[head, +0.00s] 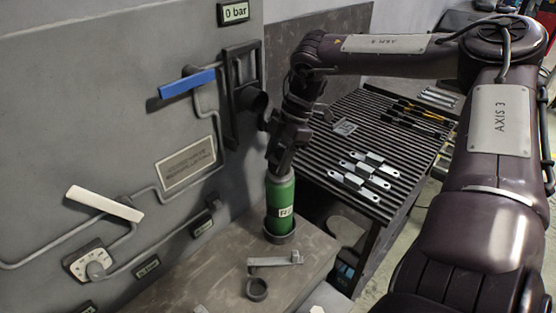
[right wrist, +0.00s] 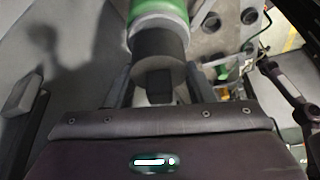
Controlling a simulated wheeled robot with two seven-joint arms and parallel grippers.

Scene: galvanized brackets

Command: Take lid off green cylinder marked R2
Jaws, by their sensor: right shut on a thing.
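The green cylinder (head: 280,202) with a white R2 label stands upright on the grey bench, in a dark ring at its foot. My right gripper (head: 279,167) comes down from above and is at the cylinder's top. In the right wrist view the gripper (right wrist: 155,90) is shut on the dark lid (right wrist: 158,64), which sits at the end of the green cylinder (right wrist: 155,12). In the head view the fingers mostly hide the lid. I cannot tell whether lid and cylinder are apart. My left gripper is not in view.
A grey bracket (head: 274,261) and an empty dark ring (head: 257,289) lie on the bench (head: 205,284) in front of the cylinder. The wall panel has a blue lever (head: 187,83) and a white lever (head: 104,203). A ribbed rack (head: 350,105) with galvanized brackets (head: 368,169) stands to the right.

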